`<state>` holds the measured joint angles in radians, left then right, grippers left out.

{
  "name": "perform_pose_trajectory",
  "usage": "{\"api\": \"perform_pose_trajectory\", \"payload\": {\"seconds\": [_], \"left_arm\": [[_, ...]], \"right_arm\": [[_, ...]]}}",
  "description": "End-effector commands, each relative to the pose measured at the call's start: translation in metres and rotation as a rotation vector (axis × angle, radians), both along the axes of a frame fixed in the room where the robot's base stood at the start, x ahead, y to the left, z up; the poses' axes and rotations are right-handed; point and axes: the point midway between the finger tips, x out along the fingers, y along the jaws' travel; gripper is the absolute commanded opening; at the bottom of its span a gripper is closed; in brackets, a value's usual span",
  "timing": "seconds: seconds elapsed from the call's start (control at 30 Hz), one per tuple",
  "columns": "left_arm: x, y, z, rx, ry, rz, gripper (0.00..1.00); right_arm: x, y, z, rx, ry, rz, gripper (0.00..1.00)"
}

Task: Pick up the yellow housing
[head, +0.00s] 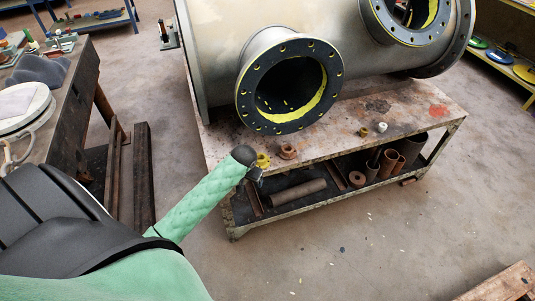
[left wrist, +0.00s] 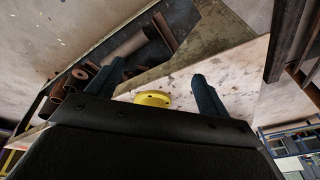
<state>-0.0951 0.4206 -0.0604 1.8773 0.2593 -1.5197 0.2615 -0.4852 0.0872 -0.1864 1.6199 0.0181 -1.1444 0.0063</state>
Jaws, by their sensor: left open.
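The yellow housing (head: 262,159) is small and round and sits on the worn workbench top near its front left edge, just beyond my left gripper (head: 256,176). In the left wrist view the yellow housing (left wrist: 153,99) shows between the two dark fingers of my left gripper (left wrist: 155,84), low in the picture and partly hidden by the gripper body. The fingers are apart with nothing held. In the head view the gripper is small and partly hidden by my wrist. My right gripper is in neither view.
A rusty brown fitting (head: 288,151) stands close to the right of the housing. A large flanged pipe (head: 290,85) rests on the workbench (head: 330,140) behind. A small yellow part (head: 363,132) and a white part (head: 382,127) lie further right. Pipe pieces (head: 297,193) fill the lower shelf.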

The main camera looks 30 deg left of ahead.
Motion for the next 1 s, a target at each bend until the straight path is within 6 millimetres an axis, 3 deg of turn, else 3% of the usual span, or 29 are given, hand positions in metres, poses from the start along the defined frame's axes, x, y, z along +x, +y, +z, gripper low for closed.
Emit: {"api": "perform_pose_trajectory", "payload": {"seconds": [0.1, 0.3, 0.43, 0.8, 1.0], "left_arm": [[0.001, 0.001, -0.013, -0.04, -0.002, 0.062, 0.79], [0.006, -0.003, -0.013, -0.083, -0.036, 0.141, 0.79], [0.011, -0.002, -0.012, -0.09, -0.043, 0.171, 0.79], [0.059, 0.011, -0.011, -0.091, -0.042, 0.172, 0.79], [0.071, 0.014, -0.012, -0.089, -0.042, 0.17, 0.79]], "right_arm": [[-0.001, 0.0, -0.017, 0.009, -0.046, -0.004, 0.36], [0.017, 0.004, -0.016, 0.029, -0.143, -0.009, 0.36], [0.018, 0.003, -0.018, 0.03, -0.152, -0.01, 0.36], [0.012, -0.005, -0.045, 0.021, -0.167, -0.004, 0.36], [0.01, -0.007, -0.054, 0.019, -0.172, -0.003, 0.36]]}}
